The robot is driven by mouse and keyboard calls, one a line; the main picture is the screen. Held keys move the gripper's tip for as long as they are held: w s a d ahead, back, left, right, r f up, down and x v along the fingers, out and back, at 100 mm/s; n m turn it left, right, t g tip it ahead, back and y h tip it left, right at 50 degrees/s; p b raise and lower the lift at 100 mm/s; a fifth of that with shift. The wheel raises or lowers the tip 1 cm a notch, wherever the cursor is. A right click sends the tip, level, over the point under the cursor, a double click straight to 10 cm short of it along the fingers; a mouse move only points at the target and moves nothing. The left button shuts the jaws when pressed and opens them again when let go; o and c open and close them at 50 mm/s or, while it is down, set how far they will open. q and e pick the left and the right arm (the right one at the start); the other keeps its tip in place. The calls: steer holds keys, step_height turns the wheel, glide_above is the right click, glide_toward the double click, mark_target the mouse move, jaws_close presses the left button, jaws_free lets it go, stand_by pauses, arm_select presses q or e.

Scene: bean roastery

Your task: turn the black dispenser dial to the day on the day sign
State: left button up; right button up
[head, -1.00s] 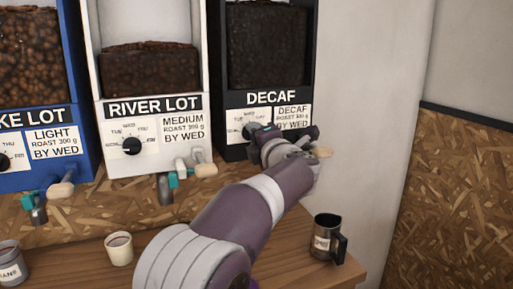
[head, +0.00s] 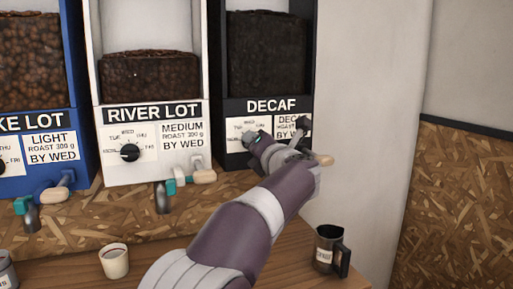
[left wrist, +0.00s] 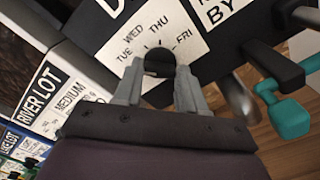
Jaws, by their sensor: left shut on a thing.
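The black dispenser (head: 266,92), marked DECAF, stands at the right end of the row. Its dial (left wrist: 158,60) sits on a white plate (left wrist: 150,35) printed with days; TUE, WED, THU and FRI are readable in the left wrist view. My left gripper (left wrist: 160,69) has a finger on either side of the dial and is shut on it. In the head view the left gripper (head: 257,138) covers much of the dial. I cannot tell for certain which day the dial points to. No separate day sign shows. My right gripper is not in view.
A white RIVER LOT dispenser (head: 152,112) and a blue one (head: 45,122) stand to the left, with spouts and teal-ended handles below. A dark mug (head: 328,250) and a white cup (head: 114,262) stand on the wooden counter. A teal-ended handle (left wrist: 290,115) is right of my gripper.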

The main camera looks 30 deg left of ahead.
arm_select(q)
steer(key=shift+f, duration=0.15)
steer(key=o, duration=1.1)
steer(key=shift+c, duration=0.2)
steer(key=shift+d, duration=0.1)
steer(key=b+v, duration=0.1)
steer(key=v, duration=1.1)
steer(key=shift+s+d, duration=0.15)
steer(key=shift+s, duration=0.1)
